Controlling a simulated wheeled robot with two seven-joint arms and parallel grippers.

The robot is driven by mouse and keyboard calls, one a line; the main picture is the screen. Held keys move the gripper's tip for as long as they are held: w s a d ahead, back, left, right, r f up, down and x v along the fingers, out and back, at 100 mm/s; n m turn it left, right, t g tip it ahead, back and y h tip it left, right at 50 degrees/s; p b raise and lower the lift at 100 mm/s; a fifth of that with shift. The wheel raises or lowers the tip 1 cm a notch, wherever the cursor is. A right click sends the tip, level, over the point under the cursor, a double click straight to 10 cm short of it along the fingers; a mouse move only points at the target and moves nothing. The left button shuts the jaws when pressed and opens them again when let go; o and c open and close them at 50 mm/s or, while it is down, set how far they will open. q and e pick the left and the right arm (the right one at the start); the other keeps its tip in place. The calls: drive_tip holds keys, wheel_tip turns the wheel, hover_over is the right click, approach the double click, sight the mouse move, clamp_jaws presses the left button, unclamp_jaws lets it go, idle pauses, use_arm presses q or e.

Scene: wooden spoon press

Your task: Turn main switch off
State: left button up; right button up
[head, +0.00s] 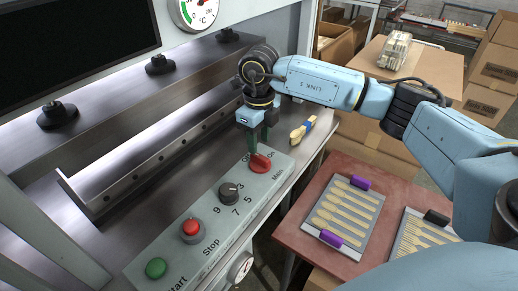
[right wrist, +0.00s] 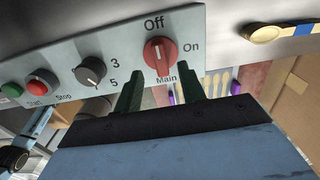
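The red main switch (head: 260,163) is at the far end of the grey control panel. My right gripper (head: 259,146) is over the switch, pointing down. In the right wrist view its green fingers (right wrist: 160,84) are apart, one on each side just below the switch, with nothing visible held between them. My left gripper is not in view.
The panel (head: 215,228) also carries a black dial (head: 228,193), a red stop button (head: 191,228) and a green start button (head: 156,268). Spoon trays (head: 318,232) lie on the right table.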

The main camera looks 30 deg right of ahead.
sight(259, 156)
wheel_tip(259, 156, up, 8)
drive_tip(key=shift+r, duration=0.2)
idle(0.5)
